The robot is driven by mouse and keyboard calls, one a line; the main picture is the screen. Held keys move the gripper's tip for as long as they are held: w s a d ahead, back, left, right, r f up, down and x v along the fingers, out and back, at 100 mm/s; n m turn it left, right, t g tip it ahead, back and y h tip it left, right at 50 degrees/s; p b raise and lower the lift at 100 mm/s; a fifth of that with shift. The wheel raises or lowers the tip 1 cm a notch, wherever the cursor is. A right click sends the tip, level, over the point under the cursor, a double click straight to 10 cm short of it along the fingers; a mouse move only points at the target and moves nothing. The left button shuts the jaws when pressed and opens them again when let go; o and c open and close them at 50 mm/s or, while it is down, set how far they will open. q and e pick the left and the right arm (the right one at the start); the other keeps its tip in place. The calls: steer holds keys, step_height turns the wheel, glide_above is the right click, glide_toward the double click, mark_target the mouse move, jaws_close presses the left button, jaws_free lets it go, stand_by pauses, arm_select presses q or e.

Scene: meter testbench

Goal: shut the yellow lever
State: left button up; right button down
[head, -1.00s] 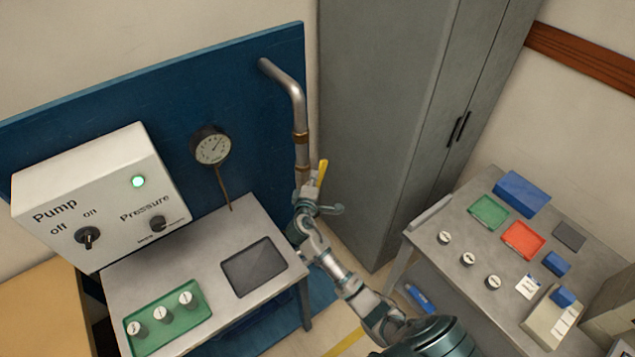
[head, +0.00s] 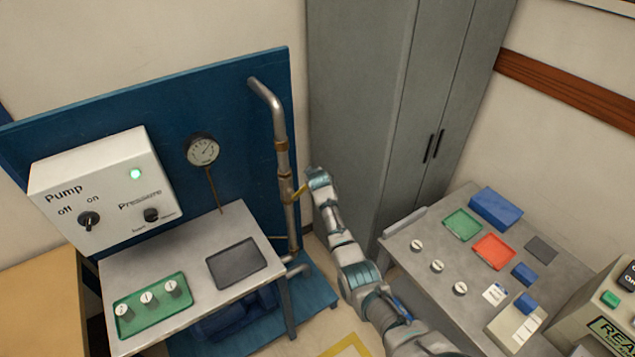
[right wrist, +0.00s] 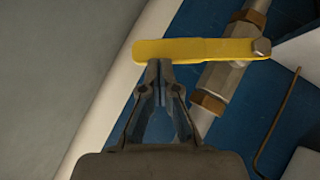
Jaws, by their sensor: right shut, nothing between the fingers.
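The yellow lever (head: 299,194) sits on a valve on the vertical metal pipe (head: 281,150) and sticks out to the right, tilted slightly up. In the right wrist view the lever (right wrist: 195,50) lies crosswise over the valve body (right wrist: 222,78), with its pivot nut at the right end. My right gripper (right wrist: 160,68) is shut and empty, its tips at the lower edge of the lever near its free end. They seem to touch it. In the head view the gripper is small and its fingers are hard to make out. My left gripper is not in view.
A white pump box (head: 105,185) and a pressure gauge (head: 202,150) are left of the pipe. A bench (head: 195,240) with a green tray stands below them. A grey cabinet (head: 375,110) stands behind my arm. A side table (head: 440,225) with trays is at right.

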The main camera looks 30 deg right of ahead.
arm_select(q)
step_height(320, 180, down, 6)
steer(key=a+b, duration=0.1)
steer(key=b, duration=0.4)
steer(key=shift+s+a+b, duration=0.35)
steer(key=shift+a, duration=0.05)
arm_select(e)
steer(key=shift+w+d+f+m+g+y, duration=0.15)
steer(key=shift+d+f+m+y, duration=0.25)
steer(key=shift+f+y, duration=0.35)
steer(key=shift+d+f+m+g+y, duration=0.1)
steer(key=shift+d+f+m+y, duration=0.15)
steer(key=shift+d+f+y, duration=0.5)
steer(key=shift+w+d+f+m+g+y, duration=0.15)
steer(key=shift+f+m+y, duration=0.25)
steer(key=shift+f, duration=0.65)
steer(key=shift+s, duration=0.1)
